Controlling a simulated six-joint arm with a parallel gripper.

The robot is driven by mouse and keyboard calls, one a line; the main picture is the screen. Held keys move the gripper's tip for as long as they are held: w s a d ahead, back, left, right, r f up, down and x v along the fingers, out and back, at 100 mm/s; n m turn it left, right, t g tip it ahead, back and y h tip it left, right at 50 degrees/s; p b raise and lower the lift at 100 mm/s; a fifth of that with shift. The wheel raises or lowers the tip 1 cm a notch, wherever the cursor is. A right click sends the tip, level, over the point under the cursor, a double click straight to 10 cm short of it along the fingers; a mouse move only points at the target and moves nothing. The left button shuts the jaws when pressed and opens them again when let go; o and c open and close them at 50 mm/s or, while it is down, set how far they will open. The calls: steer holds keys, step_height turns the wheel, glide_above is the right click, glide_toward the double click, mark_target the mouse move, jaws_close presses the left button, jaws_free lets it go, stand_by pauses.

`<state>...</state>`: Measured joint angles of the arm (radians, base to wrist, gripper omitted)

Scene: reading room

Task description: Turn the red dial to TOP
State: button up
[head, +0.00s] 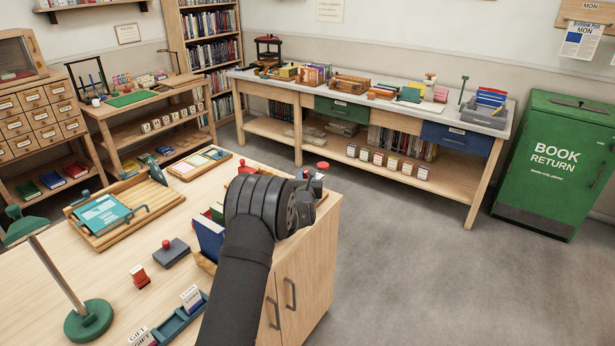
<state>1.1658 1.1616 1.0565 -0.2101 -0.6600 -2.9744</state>
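I cannot make out a dial with a TOP mark. A small red round cap (322,165) shows just beyond the end of my arm, at the right corner of the near wooden desk (110,270). Another red piece (246,168) shows just left of my arm's thick dark joint. My arm reaches up from the bottom middle and covers part of this corner. My gripper is hidden behind the joint or too small to pick out, so I cannot tell its fingers or any contact.
On the near desk are a green lamp (88,318), a wooden tray (92,238) with a teal book, a red-handled stamp (139,277), a dark block with a red knob (171,253) and a teal card holder (180,322). Grey floor (410,270) is clear to the right.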

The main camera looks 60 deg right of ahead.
steer(key=shift+r, duration=0.1)
stand_by(0.3)
steer(key=o, duration=1)
steer(key=shift+a, duration=0.1)
steer(key=shift+s+a, duration=0.2)
steer(key=shift+a, duration=0.05)
steer(key=v, duration=0.3)
steer(key=shift+s+a, duration=0.2)
steer(key=shift+a, duration=0.1)
steer(key=shift+a+r, duration=0.15)
steer(key=shift+r, duration=1.55)
steer(key=shift+a+r, duration=0.1)
steer(key=shift+r, duration=1.65)
steer(key=shift+c, duration=0.3)
